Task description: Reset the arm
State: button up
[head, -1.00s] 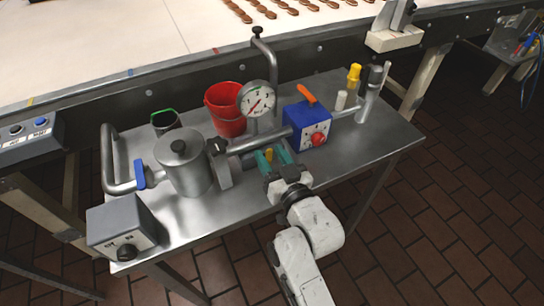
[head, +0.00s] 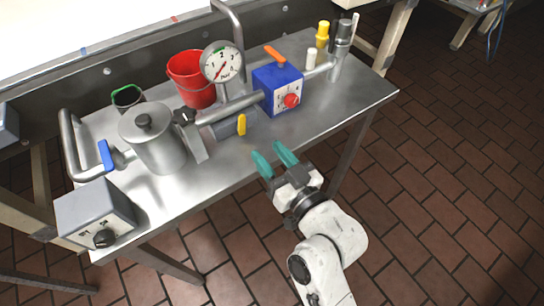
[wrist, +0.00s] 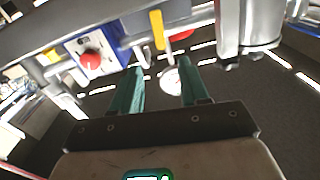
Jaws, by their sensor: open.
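My gripper (head: 274,160) is open and empty, with teal fingers. It is at the front edge of the steel table, apart from the pipework. In the wrist view its two fingers (wrist: 160,90) stand apart with nothing between them. A yellow lever (head: 241,124) sits on the pipework just beyond the fingertips; it also shows in the wrist view (wrist: 156,30). The blue box (head: 278,90) with a red knob (head: 291,101) and orange handle stands behind the gripper. A pressure gauge (head: 222,63) rises from the pipe.
On the steel table (head: 230,165) stand a lidded metal pot (head: 153,140), a red bucket (head: 190,80), a green-rimmed cup (head: 127,97) and a grey control box (head: 95,212). A white conveyor (head: 80,30) runs behind. Brick-tiled floor (head: 450,190) at the right is clear.

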jog(key=shift+s+d, duration=0.1)
dwell(0.5)
jog(key=s+d+f+m+g+h+p, duration=0.1)
jog(key=s+d+f+g+h+p, duration=0.15)
jog(key=s+d+f+g, duration=0.4)
jog(key=s+d+f+m+g+h+p, duration=0.1)
jog(key=s+d+f+h+p, duration=0.2)
jog(key=d, duration=0.6)
jog(key=s+d+f+m+g+h, duration=0.1)
jog(key=s+d+m+g+h, duration=0.2)
jog(key=s+d, duration=0.9)
jog(key=s+g+h, duration=0.1)
jog(key=s+g, duration=0.2)
jog(key=s, duration=0.1)
jog(key=shift+s+f+m+h+p, duration=0.15)
jog(key=shift+f+m+h+p, duration=0.15)
jog(key=shift+f+m+h, duration=0.1)
jog(key=shift+g, duration=0.25)
